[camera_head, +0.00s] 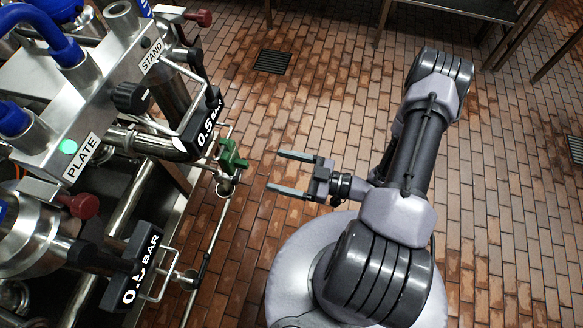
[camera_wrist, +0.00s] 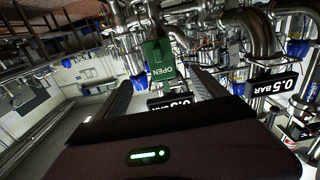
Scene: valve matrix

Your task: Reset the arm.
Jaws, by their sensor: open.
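My gripper (camera_head: 295,172) is open and empty, held over the brick floor with its two fingers pointing left toward the valve matrix. My arm is bent, with its upper link rising to the right of the gripper. In the wrist view my gripper (camera_wrist: 160,88) frames a green valve handle marked OPEN (camera_wrist: 158,55), which appears beyond the fingertips. The same green valve (camera_head: 232,158) shows in the head view on a thin pipe, to the left of the fingertips, with a gap between them.
Steel pipework with a PLATE block (camera_head: 72,140), a STAND label (camera_head: 152,55) and 0.5 BAR tags (camera_head: 203,133) fills the left. Red knobs (camera_head: 84,206) stick out there. Brick floor (camera_head: 330,110) is open between pipework and arm. Steel tables (camera_head: 475,12) stand at the top.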

